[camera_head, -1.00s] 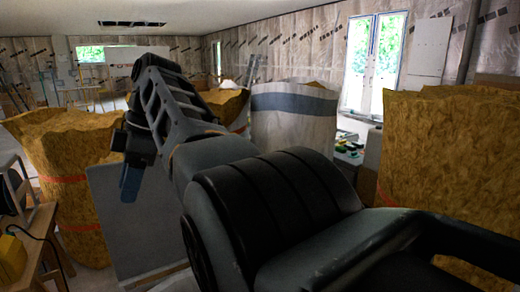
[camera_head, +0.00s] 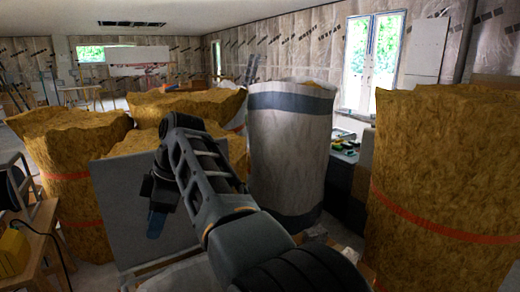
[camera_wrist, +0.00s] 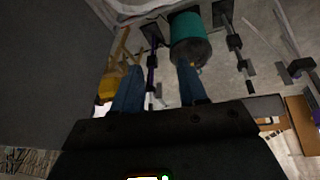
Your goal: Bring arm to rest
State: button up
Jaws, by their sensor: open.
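My arm reaches forward from the lower middle of the head view, folded lower than its earlier pose. My gripper (camera_head: 156,222) points down beside a grey panel (camera_head: 112,205); only a blue finger shows there. In the wrist view my gripper (camera_wrist: 160,82) has its two blue fingers apart, with nothing between them. A dark grey surface (camera_wrist: 45,60) fills the left of the wrist view. A teal and dark cylinder (camera_wrist: 187,30) lies beyond the fingertips, seemingly apart from them.
Rolls of yellow insulation stand at left (camera_head: 72,180) and right (camera_head: 445,180). A white roll with a grey band (camera_head: 290,150) stands in the middle. A wooden bench (camera_head: 45,225) holding a yellow item (camera_head: 14,252) is at lower left. Dark rods (camera_wrist: 235,45) show in the wrist view.

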jog(key=s+d+f+m+t, duration=0.15)
jog(key=d+f, duration=0.25)
jog(key=f, duration=0.4)
jog(key=d+f+m+t, duration=0.1)
jog(key=d+f+m, duration=0.25)
jog(key=f, duration=0.45)
jog(key=s+d+f+m+t, duration=0.1)
jog(key=d+f, duration=0.4)
jog(key=f, duration=0.3)
jog(key=s+d+f+m+t, duration=0.25)
jog(key=s+d+f, duration=0.25)
jog(key=s+d, duration=0.25)
jog(key=s+d+f+m+t, duration=0.2)
jog(key=s+d+f+m, duration=0.2)
jog(key=s+d+f, duration=0.3)
jog(key=s+d+r+m+t+h, duration=0.1)
jog(key=s+d+r+m+t, duration=0.2)
jog(key=s+d, duration=0.5)
jog(key=s+d+r+m+t+h, duration=0.15)
jog(key=s+d+r, duration=0.35)
jog(key=s, duration=0.7)
jog(key=s+d+r+m+t+h, duration=0.1)
jog(key=s+d+r+m, duration=0.1)
jog(key=s+r, duration=0.4)
jog(key=s+d+r+m+t+h, duration=0.1)
jog(key=s+r, duration=0.6)
jog(key=r, duration=0.8)
jog(key=shift+s+d+m+t, duration=0.25)
jog(key=shift+d+m+t, duration=0.25)
jog(key=shift+m, duration=0.6)
